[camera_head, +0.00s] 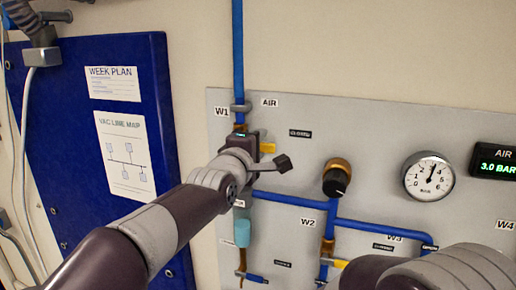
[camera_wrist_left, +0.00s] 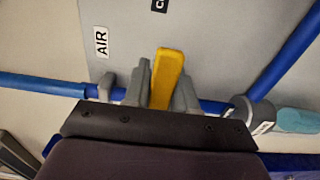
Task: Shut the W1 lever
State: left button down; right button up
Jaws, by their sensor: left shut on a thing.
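The W1 lever has a yellow handle (camera_head: 268,148) and sits on the vertical blue pipe below the W1 label (camera_head: 222,112). My left gripper (camera_head: 250,143) is at this valve and hides most of it in the head view. In the left wrist view the yellow handle (camera_wrist_left: 166,76) stands between the grey fingers of my left gripper (camera_wrist_left: 162,88), which is shut on it. The handle points across the blue pipe there, and its free end sticks out past the fingers. My right gripper is out of view.
The grey panel (camera_head: 370,125) also carries a black knob (camera_head: 337,178), a pressure gauge (camera_head: 428,177) and an AIR readout of 3.0 BAR (camera_head: 494,161). Other valves sit lower, near the W2 label (camera_head: 308,222). A blue board (camera_head: 65,130) is at the left.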

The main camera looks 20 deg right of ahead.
pick_arm(q)
jog(key=shift+r, duration=0.15)
jog(key=c, duration=1)
grip_release()
jog(key=shift+a, duration=0.1)
jog(key=b+v, duration=0.6)
jog(key=v, duration=0.6)
jog(key=shift+s+a, duration=0.15)
jog(key=shift+s, duration=0.15)
